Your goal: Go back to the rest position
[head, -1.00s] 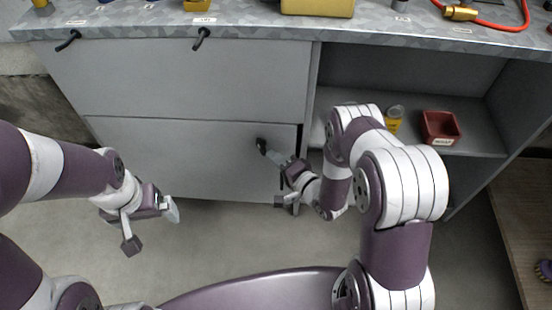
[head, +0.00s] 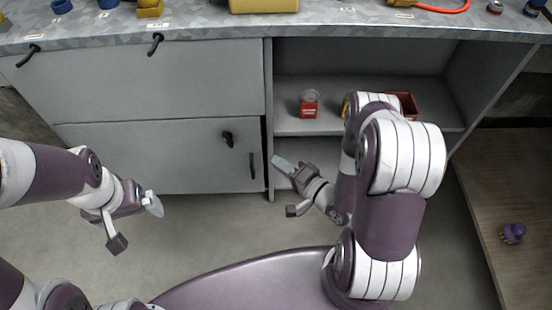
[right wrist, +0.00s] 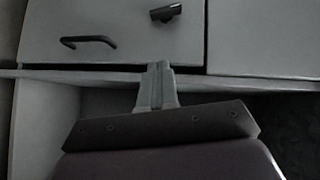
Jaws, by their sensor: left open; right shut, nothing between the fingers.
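My left gripper (head: 153,204) is open and empty in front of the grey cabinet's lower left panel (head: 130,160), over the floor. My right gripper (head: 283,164) is shut and empty, in front of the lower part of the open shelf bay, just right of the lower panel. In the right wrist view its closed fingers (right wrist: 155,86) point toward the cabinet front. A dark knob (head: 228,138) and a dark upright handle (head: 252,165) are on the lower panel. The right gripper appears apart from both.
A grey worktop (head: 200,27) runs along the back above the cabinet. A red-labelled jar (head: 309,103) and a red bin (head: 406,105), partly hidden by my right arm, are on the shelf. A wooden surface (head: 490,190) holds a purple brush (head: 512,233) at right.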

